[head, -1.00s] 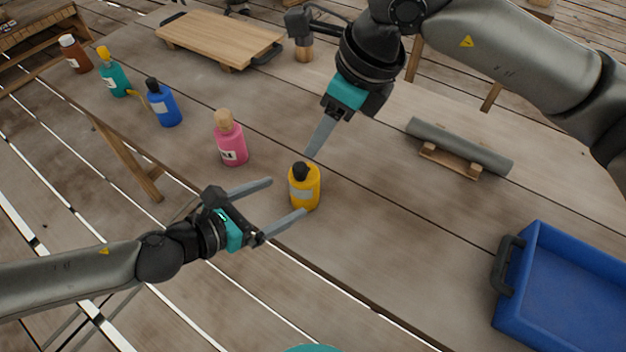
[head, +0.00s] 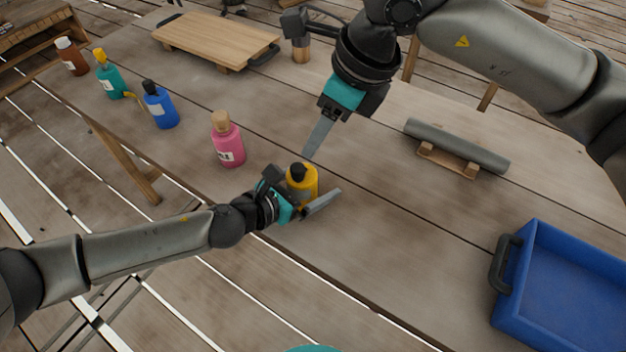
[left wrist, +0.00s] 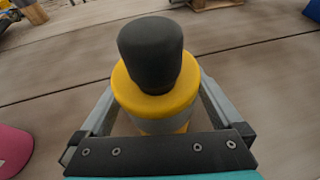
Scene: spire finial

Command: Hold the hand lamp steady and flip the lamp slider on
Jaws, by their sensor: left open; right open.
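I cannot clearly make out a hand lamp or a lamp slider. A yellow bottle (head: 304,181) with a black cap and a pale label stands upright on the table.
A pink bottle (head: 228,145) stands left of the yellow one, with blue (head: 160,108), teal (head: 110,80) and brown (head: 72,60) bottles farther left. A grey cylinder (head: 455,144) lies on a wooden cradle. A wooden board (head: 215,38) is behind; a blue tray (head: 505,300) is front right.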

